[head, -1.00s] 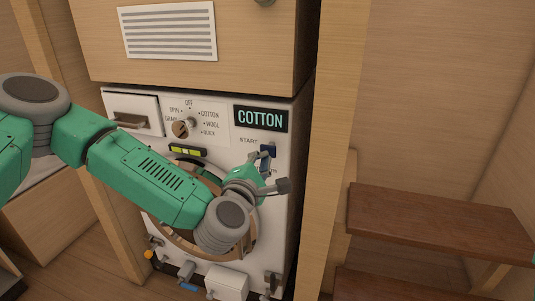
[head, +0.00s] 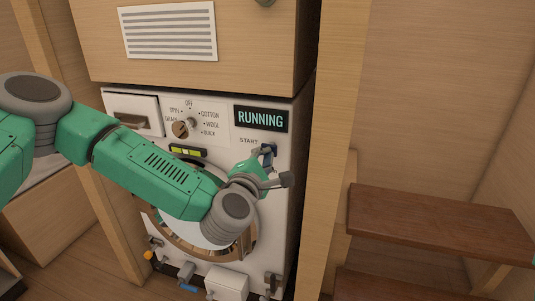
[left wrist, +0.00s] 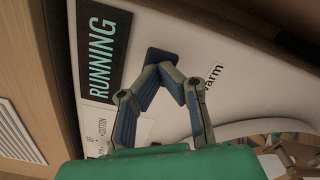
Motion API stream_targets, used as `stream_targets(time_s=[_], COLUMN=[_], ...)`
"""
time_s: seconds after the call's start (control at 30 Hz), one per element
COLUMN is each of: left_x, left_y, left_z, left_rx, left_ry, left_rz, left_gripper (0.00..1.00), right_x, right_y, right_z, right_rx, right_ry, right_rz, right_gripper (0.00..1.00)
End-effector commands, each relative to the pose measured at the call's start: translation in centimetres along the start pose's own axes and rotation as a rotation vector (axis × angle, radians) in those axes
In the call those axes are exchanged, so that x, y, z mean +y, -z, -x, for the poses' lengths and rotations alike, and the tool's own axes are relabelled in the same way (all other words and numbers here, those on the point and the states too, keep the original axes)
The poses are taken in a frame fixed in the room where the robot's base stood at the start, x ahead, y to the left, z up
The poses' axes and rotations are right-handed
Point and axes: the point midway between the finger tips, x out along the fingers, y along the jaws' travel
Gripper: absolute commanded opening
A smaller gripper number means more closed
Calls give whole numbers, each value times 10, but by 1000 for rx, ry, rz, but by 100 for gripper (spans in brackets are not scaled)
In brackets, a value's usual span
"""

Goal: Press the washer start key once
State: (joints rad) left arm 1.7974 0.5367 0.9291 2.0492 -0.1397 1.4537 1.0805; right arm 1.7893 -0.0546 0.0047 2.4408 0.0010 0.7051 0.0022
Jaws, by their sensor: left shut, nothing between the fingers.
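The washer (head: 282,225) has a white front panel, and its dark display (head: 261,118) reads RUNNING in the head view. The blue start key (head: 272,148) is below the display, beside the START label. My left gripper (head: 266,153) is shut and empty, with its fingertips at the key and partly covering it. In the left wrist view the key (left wrist: 159,54) shows just beyond the closed fingertips (left wrist: 167,70); they look in contact or very close. The display (left wrist: 103,55) also shows there, beside the gripper. My right gripper is in neither view.
A round program dial (head: 182,128) and a drawer (head: 131,114) are on the panel's left. The round door (head: 247,249) is below, partly behind my left arm. A wooden post (head: 335,150) and brown steps (head: 440,222) stand to the right.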

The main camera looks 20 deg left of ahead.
Motion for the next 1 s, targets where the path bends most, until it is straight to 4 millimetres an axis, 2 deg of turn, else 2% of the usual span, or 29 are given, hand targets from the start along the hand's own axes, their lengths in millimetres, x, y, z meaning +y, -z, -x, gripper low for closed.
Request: stream_targets(time_s=[0.6,1.0], left_x=[0,0], left_y=[0,0], left_z=[30,33], left_rx=[-1,0], left_ry=[1,0], left_rz=[0,0], left_gripper=[0,0], right_x=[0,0], right_y=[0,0], right_z=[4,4], right_rx=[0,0], right_ry=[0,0], right_rz=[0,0], right_gripper=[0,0])
